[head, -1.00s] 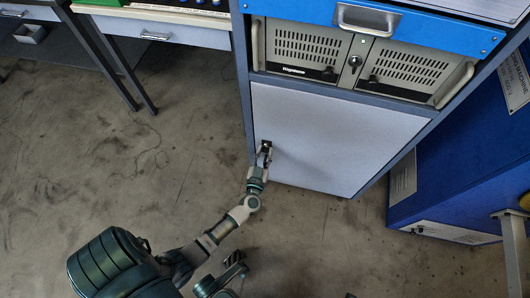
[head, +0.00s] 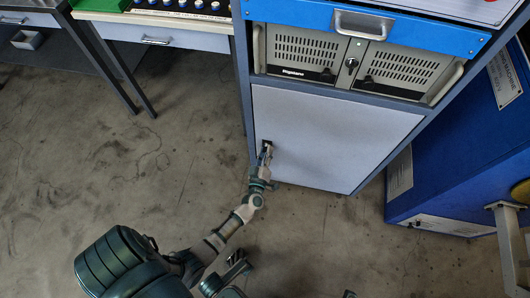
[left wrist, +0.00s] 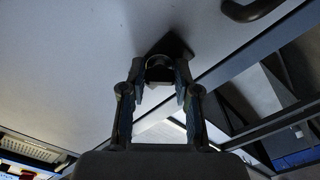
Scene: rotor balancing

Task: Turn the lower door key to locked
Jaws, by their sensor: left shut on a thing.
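The lower door (head: 345,135) is a flat, pale grey panel on the blue-grey cabinet, and it looks shut. My left gripper (head: 265,154) is at the door's left edge, shut on the lower door key, which its fingers mostly hide. In the left wrist view, the fingers of my left gripper (left wrist: 160,82) close around a small dark piece at the lock (left wrist: 160,66), against the pale door (left wrist: 70,70). I cannot tell the key's exact angle.
Above the door are a vented beige unit (head: 303,52) with its own central lock and a blue drawer (head: 430,35) with a handle. A blue cabinet (head: 450,165) stands at the right. A workbench (head: 170,33) stands at the upper left. The floor (head: 110,190) between is clear.

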